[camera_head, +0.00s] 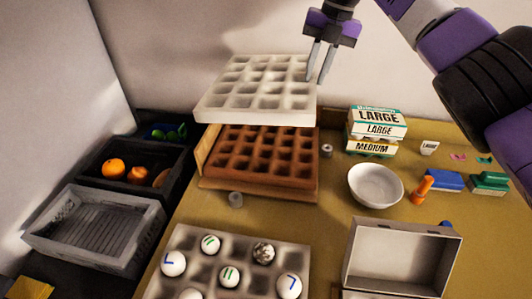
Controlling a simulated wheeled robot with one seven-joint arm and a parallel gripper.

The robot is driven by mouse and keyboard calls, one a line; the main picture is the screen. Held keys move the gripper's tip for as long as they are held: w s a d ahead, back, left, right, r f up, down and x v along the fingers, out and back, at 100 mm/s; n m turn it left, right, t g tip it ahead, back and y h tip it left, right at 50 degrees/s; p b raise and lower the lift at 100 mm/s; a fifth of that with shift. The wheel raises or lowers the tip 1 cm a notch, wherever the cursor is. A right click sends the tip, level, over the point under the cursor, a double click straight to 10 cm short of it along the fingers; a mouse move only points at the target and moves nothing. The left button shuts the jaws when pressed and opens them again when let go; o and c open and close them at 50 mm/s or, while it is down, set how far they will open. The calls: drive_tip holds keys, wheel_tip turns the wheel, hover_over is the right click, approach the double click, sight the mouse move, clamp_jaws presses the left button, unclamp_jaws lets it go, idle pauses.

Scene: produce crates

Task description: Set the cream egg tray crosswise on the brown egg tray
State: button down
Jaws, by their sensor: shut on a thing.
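The cream egg tray (258,102) hangs in the air above and slightly behind the brown egg tray in the head view. My gripper (318,70) is shut on the right edge of the cream tray, one finger over its cells and one outside. The cream tray hides the back part of the brown one. A gap seems to show between the two trays, but I cannot tell how high the cream tray is.
A grey tray with several marked eggs (205,236) lies in front. A white bowl (375,184), egg cartons (375,130) and an open box (400,258) stand to the right. Crates (85,262) stand at left.

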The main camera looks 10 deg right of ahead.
drive_tip(key=shift+d+f+y+b, duration=0.15)
drive_tip(key=shift+y+b, duration=0.15)
drive_tip(key=shift+b, duration=0.15)
drive_tip(key=shift+f, duration=0.35)
drive_tip(key=d+x, duration=0.1)
drive_tip(key=x, duration=0.5)
drive_tip(key=d+b+x, duration=0.1)
drive_tip(key=x, duration=0.5)
drive_tip(key=s+d+f+x, duration=0.1)
drive_tip(key=d+x, duration=0.1)
drive_tip(key=x, duration=0.4)
drive_tip(key=shift+f+b, duration=0.25)
drive_tip(key=shift+b, duration=0.05)
drive_tip(key=c, duration=1.3)
unclamp_jaws()
drive_tip(key=shift+c, duration=0.2)
drive_tip(key=v, duration=1.2)
drive_tip(key=shift+s+d+p, duration=0.15)
drive_tip(key=shift+d+p, duration=0.05)
drive_tip(key=shift+p, duration=0.1)
